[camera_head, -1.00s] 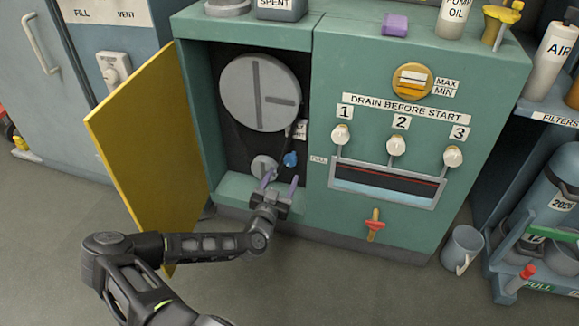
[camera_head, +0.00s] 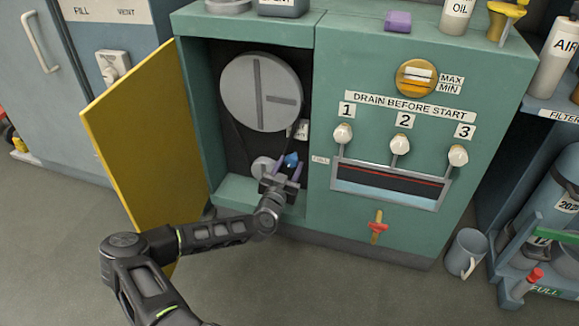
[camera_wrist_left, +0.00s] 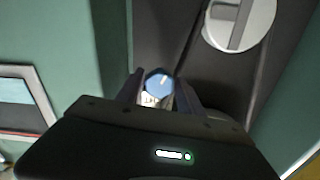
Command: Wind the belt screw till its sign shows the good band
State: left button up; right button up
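The belt screw has a blue faceted head (camera_head: 291,160) inside the open cabinet bay, low on the right; it also shows in the left wrist view (camera_wrist_left: 158,84). My left gripper (camera_head: 289,164) is at the screw, its two purplish fingers open on either side of the blue head. I cannot tell whether they touch it. A small white sign (camera_head: 302,130) is just above the screw; its face is too small to read. A large grey pulley (camera_head: 261,92) and a small lower pulley (camera_head: 263,167) carry the dark belt. My right gripper is not in view.
A yellow door (camera_head: 145,150) stands open left of the bay, beside my left arm. The bay's green right edge is close to the gripper. The green front panel (camera_head: 400,270) carries three white knobs and a red-and-yellow handle (camera_head: 377,228).

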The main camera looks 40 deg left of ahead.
pick_arm(q)
grip_shut()
jog(key=shift+w+d+p, duration=0.1)
jog(key=shift+d+p, duration=0.3)
jog(key=shift+p, duration=0.2)
jog(key=shift+n+p, duration=0.3)
jog(key=shift+p, duration=0.1)
jog(key=shift+r+n+p, duration=0.1)
jog(key=shift+n+p, duration=0.2)
jog(key=shift+p, duration=0.1)
jog(key=shift+a+n, duration=0.15)
jog(key=shift+n, duration=1.35)
jog(key=shift+o, duration=2)
grip_release()
jog(key=shift+a, duration=0.15)
